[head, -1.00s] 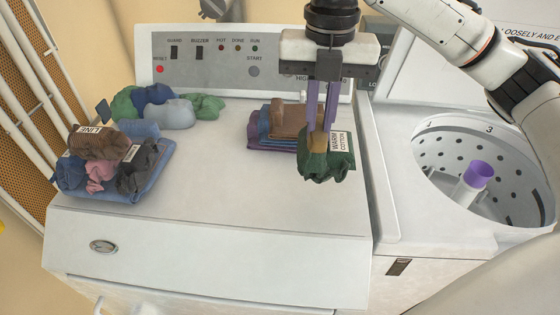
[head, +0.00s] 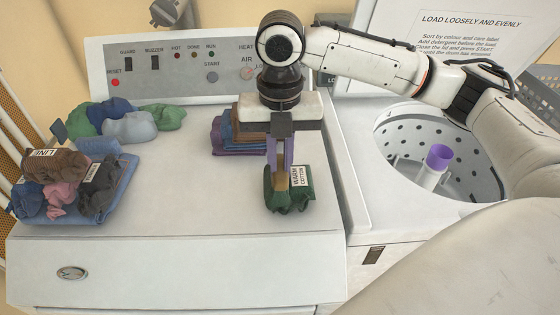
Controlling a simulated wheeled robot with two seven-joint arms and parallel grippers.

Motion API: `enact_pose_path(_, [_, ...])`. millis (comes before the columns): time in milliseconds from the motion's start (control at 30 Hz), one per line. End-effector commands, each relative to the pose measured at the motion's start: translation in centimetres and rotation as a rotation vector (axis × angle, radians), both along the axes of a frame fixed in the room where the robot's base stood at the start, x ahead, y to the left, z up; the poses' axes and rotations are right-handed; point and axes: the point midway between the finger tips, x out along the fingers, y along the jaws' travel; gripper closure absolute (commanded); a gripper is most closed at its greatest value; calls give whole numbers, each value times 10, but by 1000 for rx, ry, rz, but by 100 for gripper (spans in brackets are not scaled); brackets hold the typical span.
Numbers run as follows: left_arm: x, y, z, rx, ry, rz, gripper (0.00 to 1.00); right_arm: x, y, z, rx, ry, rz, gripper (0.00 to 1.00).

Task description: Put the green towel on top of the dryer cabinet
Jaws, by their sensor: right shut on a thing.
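The green towel (head: 298,197) is a dark green bundle with a white label reading "WARM COTTON". My right gripper (head: 281,180) points down and is shut on it. The towel is at the right part of the dryer cabinet's white top (head: 205,205), near its right edge. I cannot tell whether the towel touches the top or hangs just above it. My left gripper is not in view.
Folded cloths (head: 232,130) are stacked behind the gripper. An open washer drum (head: 480,170) is at the right. The middle top is clear.

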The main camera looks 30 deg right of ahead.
Motion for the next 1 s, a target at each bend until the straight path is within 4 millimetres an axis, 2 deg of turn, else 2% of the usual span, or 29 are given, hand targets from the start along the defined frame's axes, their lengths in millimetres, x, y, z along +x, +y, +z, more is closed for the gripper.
enact_pose_path(33, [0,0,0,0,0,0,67,0,0,-2,1,1,0,100])
enact_pose_path(67, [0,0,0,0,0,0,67,0,0,-3,0,2,1,88])
enact_pose_path(167, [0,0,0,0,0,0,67,0,0,-2,1,1,1,71])
enact_pose_path(433, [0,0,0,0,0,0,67,0,0,-2,1,1,1,71])
enact_pose_path(567, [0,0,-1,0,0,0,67,1,0,5,1,-3,0,71])
enact_pose_path(667, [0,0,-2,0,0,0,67,1,1,19,2,-2,1,71])
enact_pose_path(1000, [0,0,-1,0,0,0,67,1,0,95,0,-5,0,71])
